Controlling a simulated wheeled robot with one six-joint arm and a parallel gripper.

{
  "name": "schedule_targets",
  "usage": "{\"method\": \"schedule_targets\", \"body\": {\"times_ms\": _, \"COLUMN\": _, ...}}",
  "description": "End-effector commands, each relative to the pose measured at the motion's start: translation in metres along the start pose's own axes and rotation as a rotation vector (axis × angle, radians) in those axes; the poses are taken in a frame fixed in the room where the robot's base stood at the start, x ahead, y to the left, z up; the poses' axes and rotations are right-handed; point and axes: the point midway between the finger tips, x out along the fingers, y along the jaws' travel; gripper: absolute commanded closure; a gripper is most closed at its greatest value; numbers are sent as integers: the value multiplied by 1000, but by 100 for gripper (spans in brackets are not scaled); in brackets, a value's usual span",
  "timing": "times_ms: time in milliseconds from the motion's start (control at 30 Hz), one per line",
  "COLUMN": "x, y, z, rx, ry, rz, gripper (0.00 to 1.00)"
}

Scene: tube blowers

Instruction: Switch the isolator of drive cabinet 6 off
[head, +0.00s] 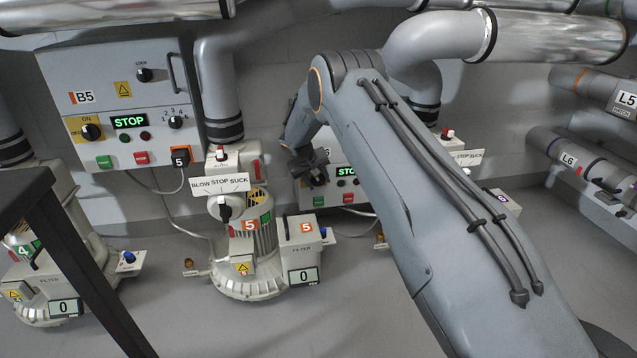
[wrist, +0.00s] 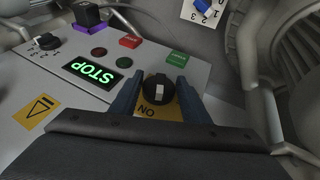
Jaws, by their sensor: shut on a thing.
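The cabinet behind my arm shows only in part in the head view, with a lit STOP display (head: 347,171); its number is hidden. In the wrist view its panel (wrist: 45,85) is seen upside down. The isolator is a black round knob (wrist: 158,88) with a white mark on a yellow plate (wrist: 147,112). The word ON is readable on the plate; the OFF mark cannot be seen. The white mark lies along the line towards ON. My gripper (wrist: 156,92) is shut on the knob, one finger on each side. In the head view my gripper (head: 308,164) is at the cabinet front.
Green and red buttons, a second knob (wrist: 46,41) and a purple-and-black block (wrist: 86,15) are on the same cabinet. Cabinet B5 (head: 100,98) and blower 5 (head: 250,255) stand left of my arm. Pipes run above; pipes L5 and L6 (head: 578,160) are at right.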

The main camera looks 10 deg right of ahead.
Motion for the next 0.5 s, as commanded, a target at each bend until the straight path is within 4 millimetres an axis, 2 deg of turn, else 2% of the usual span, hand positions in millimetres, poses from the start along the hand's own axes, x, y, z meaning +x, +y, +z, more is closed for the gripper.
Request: {"method": "schedule_targets", "body": {"times_ms": 500, "x": 3, "y": -9, "z": 1, "rx": -160, "ry": 0, "rz": 378, "gripper": 80}}
